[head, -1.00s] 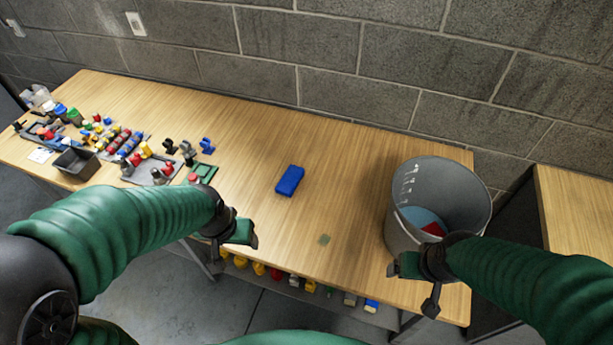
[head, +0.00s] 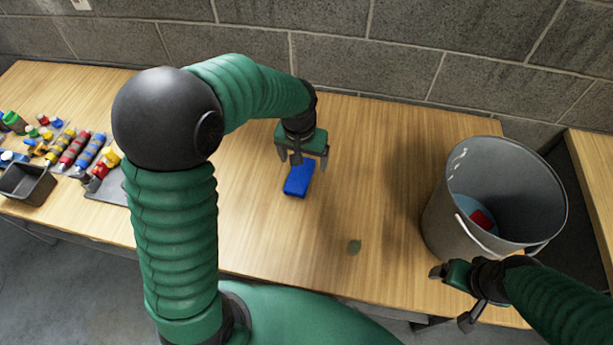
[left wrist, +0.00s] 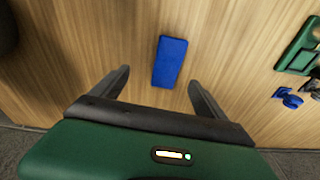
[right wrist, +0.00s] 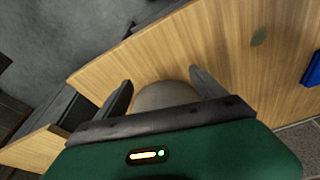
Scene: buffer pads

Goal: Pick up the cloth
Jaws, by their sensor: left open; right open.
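The cloth looks like a folded blue rectangular block (head: 299,180) lying flat on the wooden table. It also shows in the left wrist view (left wrist: 170,62), just beyond and between the fingertips. My left gripper (head: 302,162) is open and empty, above the far end of the blue cloth, with its fingers pointing down. My right gripper (head: 452,298) is open and empty, low in front of the grey bucket near the table's front edge. In the right wrist view the bucket (right wrist: 166,96) shows between its fingers. The cloth (right wrist: 313,70) is at that view's right edge.
The grey bucket (head: 440,215) stands at the table's right, with a red item (head: 481,219) and something light blue inside. A small greenish patch (head: 354,247) is on the table. Coloured parts and a dark bin (head: 27,184) sit at the left. A block wall is behind.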

